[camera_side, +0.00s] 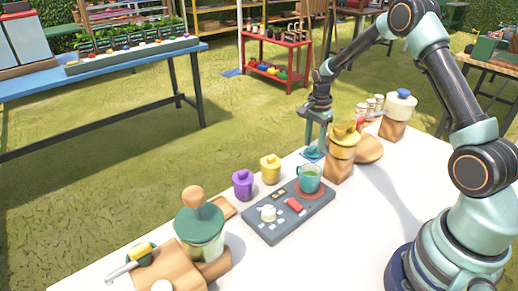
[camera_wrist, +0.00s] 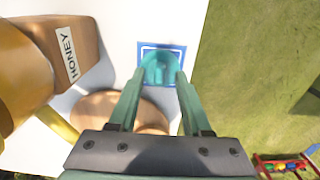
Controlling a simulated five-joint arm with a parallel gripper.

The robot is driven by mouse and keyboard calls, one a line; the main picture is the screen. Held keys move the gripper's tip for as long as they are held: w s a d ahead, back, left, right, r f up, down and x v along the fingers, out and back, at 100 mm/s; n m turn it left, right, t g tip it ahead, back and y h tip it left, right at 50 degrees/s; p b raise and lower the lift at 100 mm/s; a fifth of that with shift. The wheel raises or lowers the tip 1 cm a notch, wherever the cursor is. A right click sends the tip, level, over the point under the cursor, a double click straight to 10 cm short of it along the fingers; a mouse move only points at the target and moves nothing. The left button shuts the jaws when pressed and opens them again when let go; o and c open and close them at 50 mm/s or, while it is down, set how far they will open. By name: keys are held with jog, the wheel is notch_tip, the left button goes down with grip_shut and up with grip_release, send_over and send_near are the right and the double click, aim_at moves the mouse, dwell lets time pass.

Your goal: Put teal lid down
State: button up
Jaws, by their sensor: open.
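The teal lid (camera_wrist: 158,66) lies on a small white square with a blue border (camera_wrist: 141,48) on the white table, seen in the wrist view. My gripper (camera_wrist: 161,74) is open, pointing down, with one finger on each side of the lid in the wrist view. I cannot tell whether the fingers touch it. A teal mug (camera_side: 309,182) stands without a lid on the dark grey tray (camera_side: 283,232).
A round wooden piece (camera_wrist: 92,108) is near the fingers. Purple (camera_side: 243,183) and yellow (camera_side: 270,169) pots stand near the tray. The table edge is close, with grass beyond.

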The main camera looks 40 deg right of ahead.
aim_at(313, 147)
notch_tip(313, 147, up, 12)
jog(key=s+a+r+n+t, duration=0.3)
jog(key=s+a+r+n, duration=0.3)
jog(key=a+r+n, duration=0.3)
jog(key=s+a+r+n+t, duration=0.1)
jog(key=s+a+n+t, duration=0.1)
jog(key=s+a+n, duration=0.5)
jog(key=s+n, duration=0.2)
jog(key=s, duration=0.1)
jog(key=shift+s+a+r+t, duration=0.15)
jog(key=shift+s+r+t, duration=0.1)
jog(key=shift+r+t, duration=0.1)
